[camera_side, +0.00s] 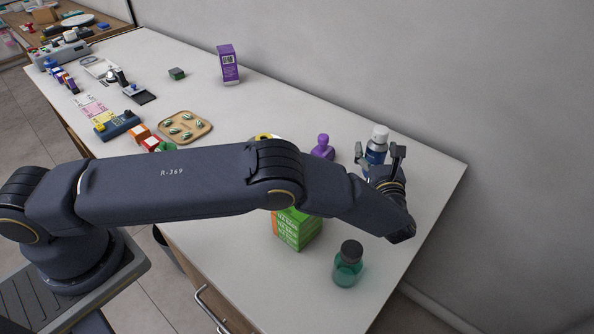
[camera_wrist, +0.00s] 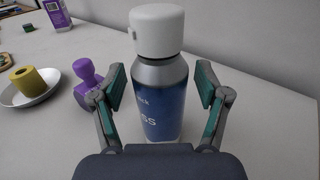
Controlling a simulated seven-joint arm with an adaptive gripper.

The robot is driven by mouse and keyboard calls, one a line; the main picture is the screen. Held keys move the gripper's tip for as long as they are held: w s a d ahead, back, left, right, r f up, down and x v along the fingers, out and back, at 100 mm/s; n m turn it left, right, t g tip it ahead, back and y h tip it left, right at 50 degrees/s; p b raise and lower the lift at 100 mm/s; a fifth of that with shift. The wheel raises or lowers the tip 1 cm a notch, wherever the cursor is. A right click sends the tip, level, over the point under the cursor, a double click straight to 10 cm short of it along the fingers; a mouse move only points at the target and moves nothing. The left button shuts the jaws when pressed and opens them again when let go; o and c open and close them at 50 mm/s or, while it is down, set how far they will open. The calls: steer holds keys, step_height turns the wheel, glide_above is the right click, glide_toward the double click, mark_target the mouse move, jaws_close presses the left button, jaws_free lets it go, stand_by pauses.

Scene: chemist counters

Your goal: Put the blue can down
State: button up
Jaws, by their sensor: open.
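The blue can (camera_side: 375,152) is a blue bottle-shaped container with a silver shoulder and a white cap. It stands upright on the white counter (camera_side: 439,167) near its right end. In the wrist view the blue can (camera_wrist: 165,105) is in the middle, between the two fingers. My gripper (camera_side: 380,150) is open around the can. In the wrist view the fingers of my gripper (camera_wrist: 161,88) stand apart from it, with a gap on each side. The can's lower front is partly hidden by my gripper body.
A purple stamp-like object (camera_wrist: 88,82) and a white dish with a yellow roll (camera_wrist: 30,85) stand left of the can. A green box (camera_side: 298,229) and a green bottle (camera_side: 348,265) stand nearer the front edge. The wall is behind; counter right of the can is clear.

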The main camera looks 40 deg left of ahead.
steer(key=shift+r, duration=0.2)
steer(key=v, duration=1.2)
steer(key=s+a+r+n+g+h, duration=0.25)
steer(key=a+r+n+g, duration=0.4)
steer(key=a, duration=0.55)
steer(key=s+a+r+n+g+h, duration=0.1)
steer(key=s+a+r+n+g, duration=0.3)
steer(key=a+r+n, duration=0.55)
steer(key=s+a+r+n+h, duration=0.1)
steer(key=s+a+n+h, duration=0.1)
steer(key=s+n, duration=0.2)
steer(key=s+a+r+n+t+h, duration=0.1)
steer(key=s+a+r+n+h, duration=0.1)
steer(key=s, duration=0.9)
steer(key=s+a+r+n+t+h, duration=0.1)
steer(key=s+a+n+h, duration=0.2)
steer(key=s, duration=0.4)
steer(key=n+h, duration=0.1)
steer(key=n, duration=0.1)
steer(key=shift+s+a+r+n, duration=0.15)
steer(key=shift+s+a+n, duration=0.05)
steer(key=shift+n, duration=0.2)
